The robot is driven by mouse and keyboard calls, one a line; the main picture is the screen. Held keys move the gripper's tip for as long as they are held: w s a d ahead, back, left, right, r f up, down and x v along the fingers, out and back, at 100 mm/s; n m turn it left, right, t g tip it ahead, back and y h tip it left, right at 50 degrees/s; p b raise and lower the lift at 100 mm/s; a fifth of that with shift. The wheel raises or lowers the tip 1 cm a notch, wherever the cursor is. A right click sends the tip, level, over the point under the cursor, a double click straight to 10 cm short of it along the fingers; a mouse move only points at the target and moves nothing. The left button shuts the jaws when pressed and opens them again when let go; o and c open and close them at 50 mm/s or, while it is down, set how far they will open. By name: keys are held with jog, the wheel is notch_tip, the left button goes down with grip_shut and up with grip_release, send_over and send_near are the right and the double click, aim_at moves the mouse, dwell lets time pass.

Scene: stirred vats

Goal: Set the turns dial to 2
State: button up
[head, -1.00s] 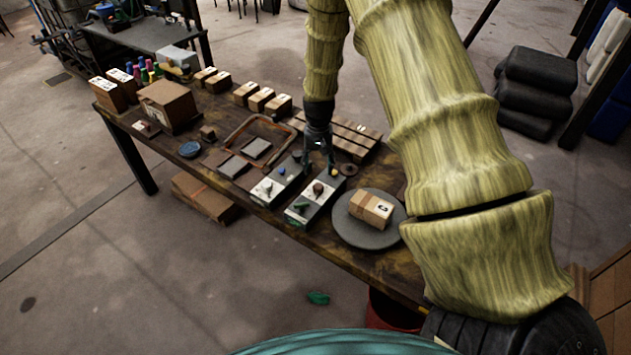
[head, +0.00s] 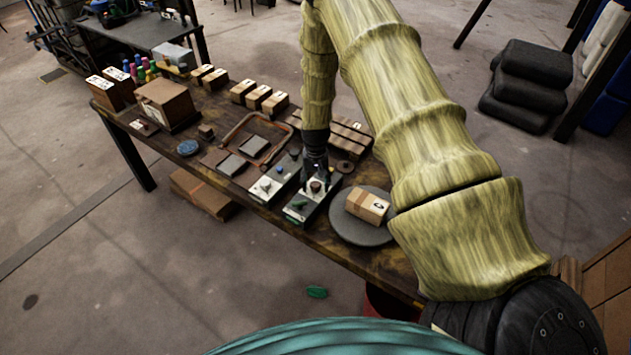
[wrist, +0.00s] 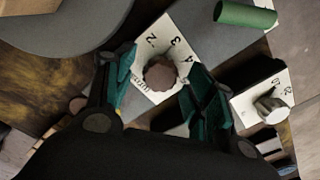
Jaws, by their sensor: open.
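The turns dial is a brown, ridged round knob (wrist: 160,73) on a white plate (wrist: 178,50) marked with numbers; 2, 3 and 4 are readable in the wrist view. I cannot make out a pointer on the knob, so its setting is unclear. In the head view the knob (head: 315,186) sits on the right-hand control box, just below my gripper (head: 315,173). My gripper (wrist: 161,62) is open, with one teal finger on each side of the knob. Whether the fingers touch it I cannot tell.
A green handle (wrist: 245,15) is on the same box. A neighbouring box (head: 270,187) carries a silver knob (wrist: 270,108). A grey round plate (head: 350,230) with a carton (head: 367,205) stands close on the right. Cartons and a wooden crate stand farther back.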

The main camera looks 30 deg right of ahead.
jog(key=c, duration=1.1)
jog(key=shift+o, duration=0.2)
jog(key=shift+f+n, duration=0.1)
jog(key=shift+n, duration=0.2)
jog(key=n+b, duration=0.2)
jog(key=n, duration=0.1)
jog(key=shift+b, duration=0.35)
jog(key=n+b, duration=0.2)
jog(key=n, duration=0.3)
jog(key=shift+n, duration=0.3)
jog(key=o, duration=1.1)
jog(key=shift+c, duration=0.2)
